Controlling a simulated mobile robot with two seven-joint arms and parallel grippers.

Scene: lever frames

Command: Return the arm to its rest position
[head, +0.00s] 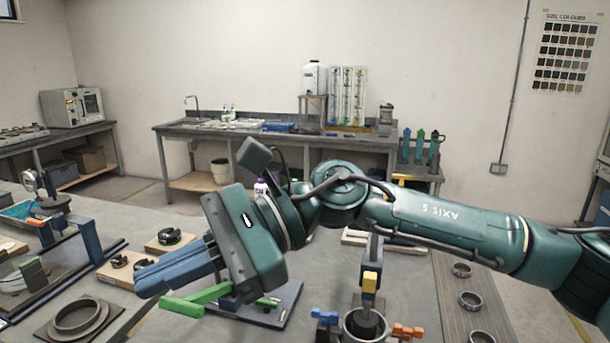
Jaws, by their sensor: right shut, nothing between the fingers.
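My right arm (440,222) reaches in from the right across the table, and its dark green hand ends in blue fingers pointing left. My right gripper (145,277) is shut with nothing between its fingers. It is over the left-middle part of the table. A bright green lever (190,302) shows just below the fingers; I cannot tell whether they touch. The hand hides part of the lever's fixture, whose dark base plate (283,306) shows to the right. My left gripper is not in view.
A metal cylinder (352,332) with a blue lever (325,316) and an orange lever (408,331) stands at the front. A post with a yellow block (371,282) rises behind it. Rings lie on a strip (440,290) at right. A ring fixture (78,317) is at left.

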